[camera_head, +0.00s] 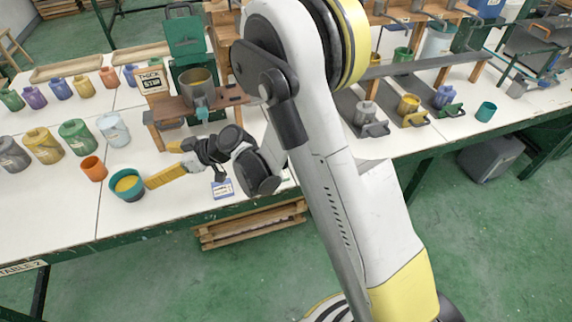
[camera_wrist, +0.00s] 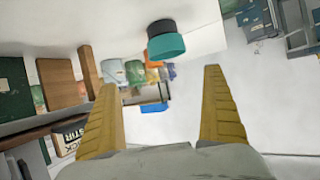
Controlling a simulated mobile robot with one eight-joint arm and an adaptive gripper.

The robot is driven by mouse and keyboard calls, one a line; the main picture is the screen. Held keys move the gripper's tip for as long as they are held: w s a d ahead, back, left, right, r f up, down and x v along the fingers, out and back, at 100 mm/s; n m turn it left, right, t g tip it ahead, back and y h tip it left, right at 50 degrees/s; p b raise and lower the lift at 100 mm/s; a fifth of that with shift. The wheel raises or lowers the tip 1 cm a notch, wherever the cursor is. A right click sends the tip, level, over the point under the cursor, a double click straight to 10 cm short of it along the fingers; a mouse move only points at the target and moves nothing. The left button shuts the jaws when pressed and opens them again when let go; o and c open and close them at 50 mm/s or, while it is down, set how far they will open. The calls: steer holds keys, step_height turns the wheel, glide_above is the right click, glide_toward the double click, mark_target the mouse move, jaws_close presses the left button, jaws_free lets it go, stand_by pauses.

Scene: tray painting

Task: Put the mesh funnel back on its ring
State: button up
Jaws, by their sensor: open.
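My gripper (camera_head: 158,165) reaches left over the table front in the head view, its yellow fingers apart and empty. In the wrist view my gripper (camera_wrist: 160,78) shows a wide gap between its fingertips. A teal cup (camera_head: 127,193) with yellow inside stands just beyond the fingers near the table edge; it also shows in the wrist view (camera_wrist: 166,47), ahead of the gap. A grey pot (camera_head: 190,97) with a teal tap sits on a wooden stand (camera_head: 152,120) behind my gripper. I cannot make out the mesh funnel or its ring in either view.
An orange cup (camera_head: 93,168) stands left of the teal cup, with several lidded jars (camera_head: 77,137) behind. A small blue-and-white card (camera_head: 222,189) lies at the front edge. The table's front left is clear.

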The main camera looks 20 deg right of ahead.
steer(key=s+d+r+m+h, duration=0.5)
steer(key=s+d+r, duration=0.3)
steer(key=d+r, duration=0.4)
steer(key=s+d+m+h, duration=0.6)
steer(key=s+d, duration=1)
steer(key=s, duration=0.1)
steer(key=shift+s+d+r+t, duration=0.25)
steer(key=shift+s+r+t, duration=0.05)
steer(key=shift+r, duration=0.15)
